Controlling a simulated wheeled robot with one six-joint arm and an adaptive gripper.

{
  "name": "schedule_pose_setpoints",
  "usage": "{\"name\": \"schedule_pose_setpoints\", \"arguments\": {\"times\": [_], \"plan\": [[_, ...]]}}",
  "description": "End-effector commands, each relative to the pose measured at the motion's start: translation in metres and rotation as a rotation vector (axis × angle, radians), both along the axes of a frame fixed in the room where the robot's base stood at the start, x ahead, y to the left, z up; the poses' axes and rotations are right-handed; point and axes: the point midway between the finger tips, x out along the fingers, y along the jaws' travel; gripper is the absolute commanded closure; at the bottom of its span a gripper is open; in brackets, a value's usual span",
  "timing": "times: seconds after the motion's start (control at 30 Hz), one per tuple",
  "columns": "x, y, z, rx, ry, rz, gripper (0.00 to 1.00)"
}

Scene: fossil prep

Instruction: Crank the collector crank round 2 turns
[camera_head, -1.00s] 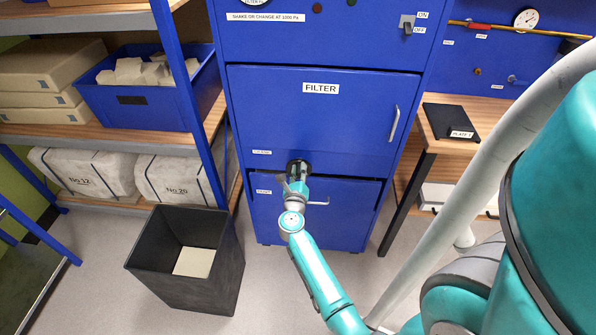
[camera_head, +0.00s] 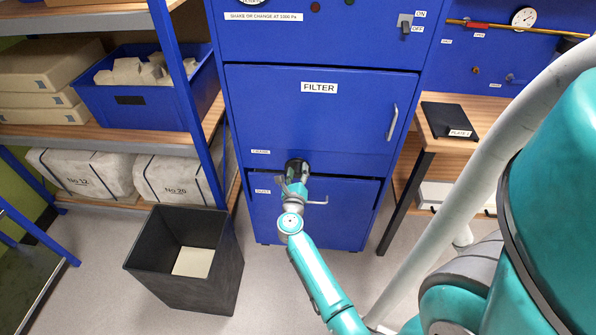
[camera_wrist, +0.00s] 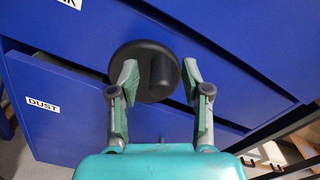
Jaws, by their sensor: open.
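The collector crank shows in the wrist view as a dark round disc (camera_wrist: 143,70) on the blue cabinet front, with a dark knob (camera_wrist: 161,72) standing out from it right of centre. My gripper (camera_wrist: 158,82) is open, its two fingers in front of the disc. The knob appears between the fingertips; I cannot tell whether either finger touches it. In the head view the crank (camera_head: 297,166) sits low on the cabinet, mostly hidden behind my gripper (camera_head: 294,182).
The blue cabinet has a FILTER door (camera_head: 310,115) above and a DUST drawer (camera_head: 345,215) with a handle below. A dark open bin (camera_head: 225,265) stands on the floor to the left. A wooden bench (camera_head: 460,150) with a black plate (camera_head: 450,119) is at right.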

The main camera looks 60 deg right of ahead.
Motion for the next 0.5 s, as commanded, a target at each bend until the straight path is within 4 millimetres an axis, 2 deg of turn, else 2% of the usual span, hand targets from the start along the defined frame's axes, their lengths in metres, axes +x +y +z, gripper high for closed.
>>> {"name": "schedule_pose_setpoints", "arguments": {"times": [0.5], "plan": [[-0.036, 0.086, -0.001, 0.001, 0.002, 0.001, 0.52]]}}
